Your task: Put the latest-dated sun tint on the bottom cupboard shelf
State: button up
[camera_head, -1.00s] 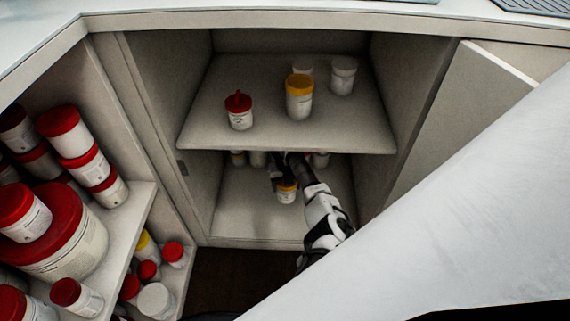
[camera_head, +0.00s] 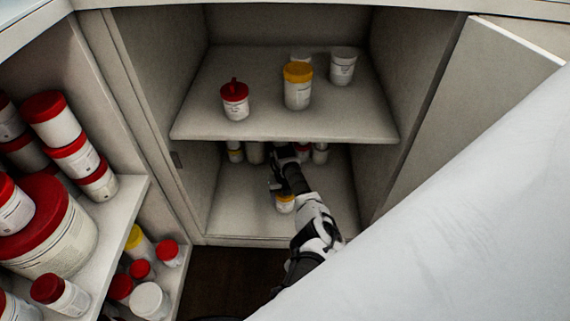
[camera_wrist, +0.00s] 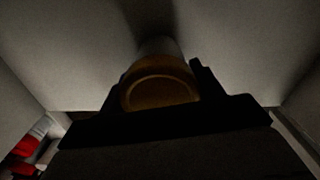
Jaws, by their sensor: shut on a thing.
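My gripper (camera_head: 280,187) is inside the cupboard, below its upper shelf. It is shut on a white jar with a yellow lid (camera_head: 285,203), whose lid (camera_wrist: 160,92) shows between the dark fingers in the wrist view. The jar is over the front part of the bottom cupboard shelf (camera_head: 240,215); I cannot tell whether its base touches. Its label and date cannot be read. Another yellow-lidded jar (camera_head: 298,86) stands on the upper shelf (camera_head: 200,125), beside a red-lidded jar (camera_head: 235,102) and a white-lidded jar (camera_head: 343,66).
Several small jars, such as a white one (camera_head: 255,153) and a yellow-lidded one (camera_head: 235,151), stand at the back of the bottom shelf. The upper shelf overhangs my arm. An open door (camera_head: 470,110) is at right. A rack of red-lidded jars (camera_head: 75,160) is at left.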

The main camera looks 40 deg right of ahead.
jog(key=o, duration=1.1)
jog(key=shift+r+p, duration=2)
jog(key=shift+r, duration=1.9)
